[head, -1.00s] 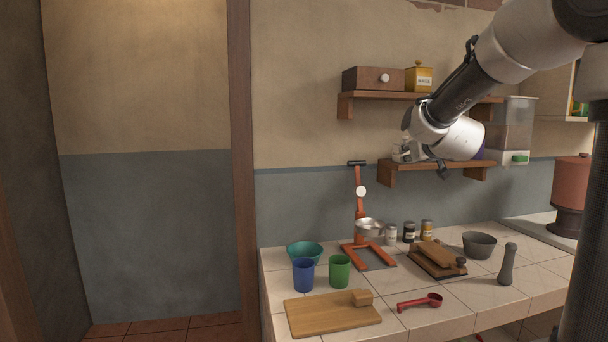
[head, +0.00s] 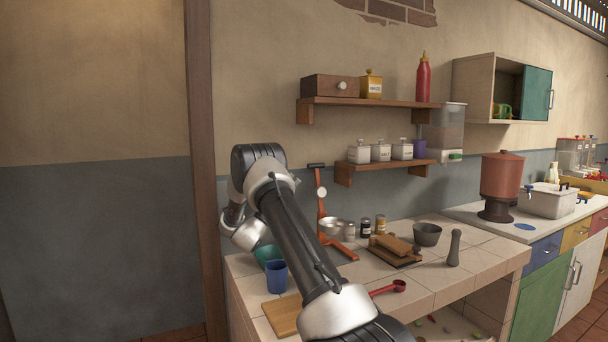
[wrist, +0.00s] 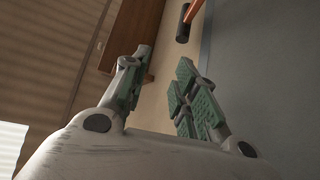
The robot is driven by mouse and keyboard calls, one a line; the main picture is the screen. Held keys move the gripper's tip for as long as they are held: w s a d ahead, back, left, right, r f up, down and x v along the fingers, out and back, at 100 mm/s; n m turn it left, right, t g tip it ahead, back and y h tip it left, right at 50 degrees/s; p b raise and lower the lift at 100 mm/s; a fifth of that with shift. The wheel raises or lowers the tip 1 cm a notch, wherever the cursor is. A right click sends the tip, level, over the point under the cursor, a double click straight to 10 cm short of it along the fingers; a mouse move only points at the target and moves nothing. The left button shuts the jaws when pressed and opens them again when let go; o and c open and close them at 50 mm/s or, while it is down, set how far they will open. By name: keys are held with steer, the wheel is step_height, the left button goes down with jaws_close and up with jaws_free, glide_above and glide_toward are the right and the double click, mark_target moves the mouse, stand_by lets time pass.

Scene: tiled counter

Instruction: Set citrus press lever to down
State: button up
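The citrus press stands on the tiled counter in the head view, with an orange frame (head: 321,205), a silver bowl (head: 331,226) and a lever topped by a black handle (head: 316,166). The handle is high, above the bowl. My arm covers part of the press's base. In the wrist view the black handle (wrist: 183,24) and a bit of the orange lever (wrist: 193,9) show at the top, beyond the fingertips. My gripper (wrist: 166,66) is open, with nothing between its fingers and apart from the handle. My arm hides the gripper in the head view.
A blue cup (head: 277,277), a teal bowl (head: 267,254) and a cutting board (head: 283,316) are near my arm. Small jars (head: 365,228), a wooden press (head: 394,249) and a grey bowl (head: 428,234) stand right of the press. A shelf (head: 385,165) with canisters hangs at the right.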

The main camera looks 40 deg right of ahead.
mark_target(315, 174)
steer(key=d, duration=1.1)
steer(key=shift+w, duration=0.15)
steer(key=shift+x, duration=1.1)
steer(key=shift+d+r, duration=0.3)
steer(key=shift+d, duration=0.15)
jaws_close()
